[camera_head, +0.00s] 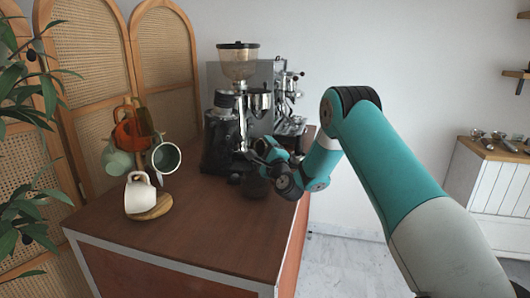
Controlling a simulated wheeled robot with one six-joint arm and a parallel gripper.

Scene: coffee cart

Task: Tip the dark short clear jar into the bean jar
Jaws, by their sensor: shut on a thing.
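My gripper (264,152) is at the right side of the cart, in front of the coffee machines. It is shut on a small dark thing, which I take to be the dark short clear jar; its outline blends with the dark fingers and its tilt cannot be told. A dark round vessel (256,187) shows just below my gripper, close to the cart top; it may be the bean jar, but its contents and rim are too small and dark to tell. My wrist partly covers this area.
A black grinder (220,140) with a clear hopper (238,62) stands left of my gripper, and an espresso machine (288,105) behind. A mug stand (150,206) with several mugs is at the left of the cart (175,240). The cart's front middle is clear.

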